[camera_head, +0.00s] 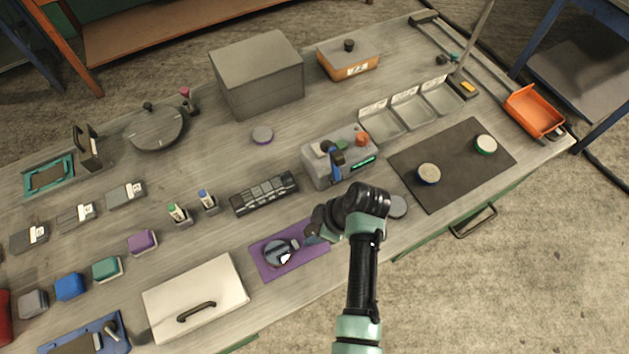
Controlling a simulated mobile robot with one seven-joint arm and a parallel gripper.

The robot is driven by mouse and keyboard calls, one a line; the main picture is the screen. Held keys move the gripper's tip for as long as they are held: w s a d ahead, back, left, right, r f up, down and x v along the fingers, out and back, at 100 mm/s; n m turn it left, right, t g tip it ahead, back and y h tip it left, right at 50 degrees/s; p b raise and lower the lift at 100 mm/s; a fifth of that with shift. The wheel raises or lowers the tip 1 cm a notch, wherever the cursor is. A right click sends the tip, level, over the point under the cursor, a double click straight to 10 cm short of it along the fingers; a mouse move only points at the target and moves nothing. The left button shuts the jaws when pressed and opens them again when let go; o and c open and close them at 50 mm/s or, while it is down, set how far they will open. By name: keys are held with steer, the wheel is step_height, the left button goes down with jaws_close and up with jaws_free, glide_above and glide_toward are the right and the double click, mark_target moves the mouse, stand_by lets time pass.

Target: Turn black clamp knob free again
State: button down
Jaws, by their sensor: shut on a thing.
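My gripper (316,230) is low over the right part of a purple base plate (267,269). It is shut on a small part there, which I take to be the black clamp knob; the fingers and wrist hide most of it. A round dark fixture with a pale blue-grey top (279,254) sits on the plate, just left of my gripper. I cannot tell how far the knob is turned.
A grey device (313,172) with a blue lever stands behind my gripper. A black slotted rack (263,194) lies to the left. A white lidded box (196,297) is at front left. A dark mat (450,165) with two round pieces lies to the right.

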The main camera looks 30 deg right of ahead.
stand_by(0.4)
steer(key=shift+c, duration=1.8)
jaws_free()
steer(key=b+v, duration=0.1)
steer(key=v, duration=1.2)
steer(key=shift+w, duration=0.1)
